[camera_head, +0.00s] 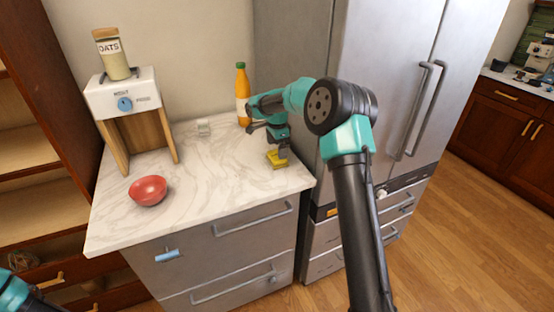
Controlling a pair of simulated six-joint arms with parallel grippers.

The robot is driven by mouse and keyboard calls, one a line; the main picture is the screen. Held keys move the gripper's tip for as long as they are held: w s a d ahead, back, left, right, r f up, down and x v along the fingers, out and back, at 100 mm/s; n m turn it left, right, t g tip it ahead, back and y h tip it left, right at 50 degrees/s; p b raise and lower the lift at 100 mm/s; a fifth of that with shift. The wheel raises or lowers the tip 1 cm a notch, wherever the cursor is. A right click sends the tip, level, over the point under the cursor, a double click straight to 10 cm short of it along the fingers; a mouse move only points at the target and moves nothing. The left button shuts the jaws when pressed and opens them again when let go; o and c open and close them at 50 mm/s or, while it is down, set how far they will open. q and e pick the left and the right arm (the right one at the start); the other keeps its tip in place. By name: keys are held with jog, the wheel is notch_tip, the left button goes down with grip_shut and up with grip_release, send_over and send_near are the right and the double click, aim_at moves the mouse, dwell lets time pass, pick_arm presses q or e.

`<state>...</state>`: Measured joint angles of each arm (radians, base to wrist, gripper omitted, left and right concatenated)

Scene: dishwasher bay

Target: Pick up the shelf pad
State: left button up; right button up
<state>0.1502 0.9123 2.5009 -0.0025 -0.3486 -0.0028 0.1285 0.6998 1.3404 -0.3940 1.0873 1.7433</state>
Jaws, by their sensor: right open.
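A small flat yellow piece (274,160), which may be the shelf pad, lies on the marble counter near its right edge. My right gripper (283,153) points down right at the yellow piece. It is open, and its dark fingers cover part of the piece. I cannot tell whether they touch it. Of my left arm, only a teal and black part shows in the bottom left corner. Its gripper is out of view.
A fridge (385,60) rises at the right.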

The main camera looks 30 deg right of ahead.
notch_tip(320, 180, down, 4)
jog(key=shift+a+f, duration=0.1)
dwell(0.5)
jog(key=c, duration=0.7)
jog(key=shift+r, duration=1.8)
jog(key=s+a, duration=0.2)
jog(key=s, duration=0.2)
jog(key=s+a+r, duration=0.1)
jog(key=s+a, duration=0.2)
jog(key=s, duration=0.2)
jog(key=s+a, duration=0.3)
jog(key=s, duration=0.1)
jog(key=shift+s+a+r, duration=0.2)
jog(key=shift+s+r, duration=0.05)
jog(key=shift+s, duration=0.15)
